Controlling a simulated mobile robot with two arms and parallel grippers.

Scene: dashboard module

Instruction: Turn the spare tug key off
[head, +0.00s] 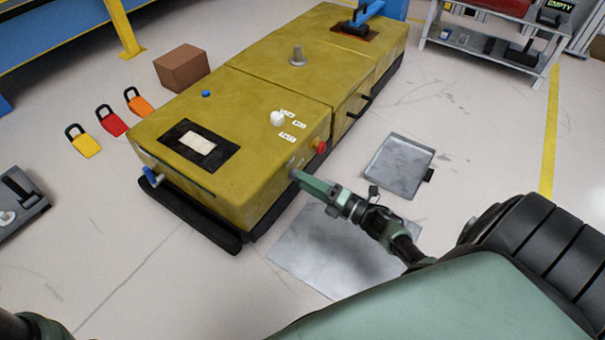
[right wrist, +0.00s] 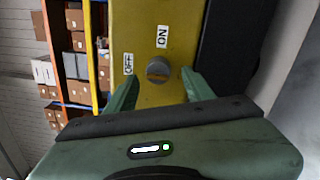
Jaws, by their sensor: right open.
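The tug (head: 240,110) is a yellow, box-shaped vehicle in the head view. In the right wrist view, a round grey key switch (right wrist: 158,69) sits on its yellow panel (right wrist: 143,22). An ON label (right wrist: 162,36) is above the switch and an OFF label (right wrist: 128,64) is to its left. I cannot tell which label the key points to. My right gripper (right wrist: 160,84) is open, with one finger on either side of the switch; contact is unclear. In the head view, my right gripper (head: 297,175) reaches the tug's near right side and hides the key.
A red button (head: 320,147) and white knob (head: 277,118) are close by on the tug. A grey tray (head: 400,165) and metal plate (head: 335,250) lie on the floor to the right. Yellow, red and orange padlocks (head: 112,121) and a brown box (head: 182,68) are at left.

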